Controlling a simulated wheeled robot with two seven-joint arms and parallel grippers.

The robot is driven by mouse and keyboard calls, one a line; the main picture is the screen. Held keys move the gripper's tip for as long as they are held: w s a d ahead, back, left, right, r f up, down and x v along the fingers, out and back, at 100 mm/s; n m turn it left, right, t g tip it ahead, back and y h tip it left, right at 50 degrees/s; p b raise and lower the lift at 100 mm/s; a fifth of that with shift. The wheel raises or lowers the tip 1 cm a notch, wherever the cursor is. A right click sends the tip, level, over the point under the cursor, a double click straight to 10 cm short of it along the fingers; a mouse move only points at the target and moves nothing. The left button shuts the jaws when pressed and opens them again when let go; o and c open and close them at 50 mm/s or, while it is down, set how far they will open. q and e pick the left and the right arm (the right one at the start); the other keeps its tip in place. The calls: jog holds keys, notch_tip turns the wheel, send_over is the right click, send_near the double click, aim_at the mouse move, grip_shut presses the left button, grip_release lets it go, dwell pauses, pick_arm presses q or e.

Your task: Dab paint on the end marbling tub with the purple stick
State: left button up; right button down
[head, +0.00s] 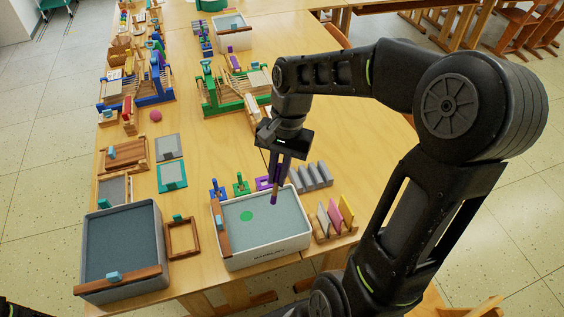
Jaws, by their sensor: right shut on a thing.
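My right gripper (279,176) is shut on the purple stick (274,196), which points down over the white marbling tub (268,258) at the table's front edge. The stick's lower end is over the right part of the tub's grey surface; I cannot tell whether it touches. A green round dab (246,216) lies on that surface, left of the stick. A grey marbling tub (122,284) stands at the front left with no dab showing. Another marbling tub (234,42) stands at the far end. My left gripper does not show.
Behind the white tub are small stands with a blue stick (217,188), a green stick (240,183) and a purple stand (263,183). A rack of coloured boards (336,219) is on its right. A wooden frame (183,238) lies between the front tubs. Green and blue looms stand behind.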

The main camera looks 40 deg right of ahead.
jog(key=shift+f, duration=0.1)
jog(key=shift+d+b+x, duration=0.25)
jog(key=shift+b+x, duration=0.85)
jog(key=shift+x, duration=0.05)
jog(key=d+b+x, duration=0.1)
jog(key=b+x, duration=0.5)
jog(key=x, duration=0.2)
jog(key=shift+w+d+f, duration=0.2)
jog(key=shift+d+f, duration=0.05)
jog(key=shift+d, duration=0.05)
jog(key=shift+f+b, duration=0.35)
jog(key=p+v, duration=0.2)
jog(key=v, duration=0.1)
jog(key=a+p+v, duration=0.1)
jog(key=p+v, duration=0.2)
jog(key=a+p+v, duration=0.1)
jog(key=p+v, duration=0.2)
jog(key=shift+s+d+r, duration=0.1)
jog(key=shift+s+r, duration=0.1)
jog(key=shift+r, duration=0.45)
dwell(0.5)
